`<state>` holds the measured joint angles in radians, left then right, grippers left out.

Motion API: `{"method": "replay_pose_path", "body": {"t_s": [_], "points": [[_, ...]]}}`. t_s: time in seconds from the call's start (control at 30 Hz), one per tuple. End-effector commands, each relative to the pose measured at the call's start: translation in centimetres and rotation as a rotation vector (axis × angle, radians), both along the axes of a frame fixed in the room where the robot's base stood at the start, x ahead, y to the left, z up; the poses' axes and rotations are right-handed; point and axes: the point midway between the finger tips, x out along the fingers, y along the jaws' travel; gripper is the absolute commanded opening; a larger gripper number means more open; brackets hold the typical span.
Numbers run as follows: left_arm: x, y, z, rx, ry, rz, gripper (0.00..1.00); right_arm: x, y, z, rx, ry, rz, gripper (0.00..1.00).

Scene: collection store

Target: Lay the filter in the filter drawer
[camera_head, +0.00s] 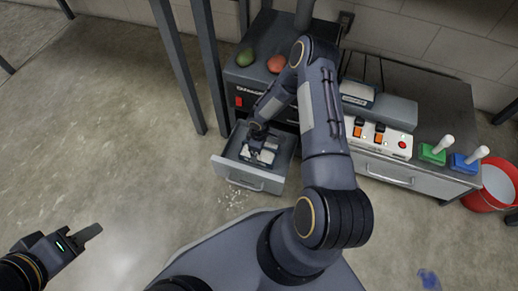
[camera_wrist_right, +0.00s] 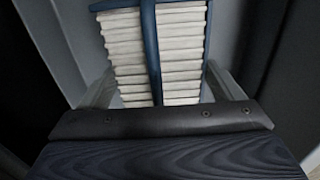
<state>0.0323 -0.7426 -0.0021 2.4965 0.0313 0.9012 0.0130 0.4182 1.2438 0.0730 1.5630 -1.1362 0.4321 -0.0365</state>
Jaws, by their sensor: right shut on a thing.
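The filter drawer (camera_head: 235,171) is pulled out below the dark machine in the head view. The filter (camera_wrist_right: 155,50), with white pleats and a blue frame, shows in the right wrist view. My right gripper (camera_head: 257,146) is shut on the filter and reaches down inside the drawer's outline. Pale parts of the filter (camera_head: 265,156) show beneath the gripper in the head view. I cannot tell whether the filter touches the drawer floor. My left gripper (camera_head: 88,235) is away at the lower left over bare floor, and whether it is open is unclear.
A green ball (camera_head: 245,57) and a red one (camera_head: 277,63) sit on the machine. A bench (camera_head: 440,110) at right carries a control box (camera_head: 378,137) and green and blue handled blocks. A red bucket (camera_head: 490,188) stands at far right. Pale crumbs lie before the drawer.

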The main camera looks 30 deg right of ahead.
Motion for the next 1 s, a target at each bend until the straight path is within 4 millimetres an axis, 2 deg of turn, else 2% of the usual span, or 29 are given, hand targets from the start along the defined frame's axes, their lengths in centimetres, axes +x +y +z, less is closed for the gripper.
{"method": "replay_pose_path", "body": {"t_s": [0.23,0.27,0.33,0.37,0.67,0.77,1.0], "points": [[0.0,0.0,-0.3,0.0,0.0,0.0,0.36,0.0,0.0,-0.2,-0.001,-0.001,0.0,0.6],[0.0,0.0,-0.2,0.0,0.0,0.0,0.36,0.0,0.0,-0.1,0.0,0.0,0.0,0.89],[0.0,0.0,-0.1,0.0,0.0,0.0,0.36,0.0,0.0,-0.1,0.0,0.0,0.0,0.99],[0.0,0.0,-0.1,0.0,0.0,0.0,0.36,0.0,0.0,-0.1,0.0,0.0,0.0,1.0],[0.0,0.0,0.5,0.0,0.0,0.0,0.36,0.0,0.0,0.6,0.0,0.0,0.0,1.0],[0.0,0.0,1.6,0.0,0.0,0.0,0.36,0.1,0.0,2.2,0.0,-0.001,0.0,1.0],[0.0,0.0,5.2,0.0,0.0,0.0,0.36,0.1,0.0,7.7,-0.001,-0.002,0.001,1.0]]}}
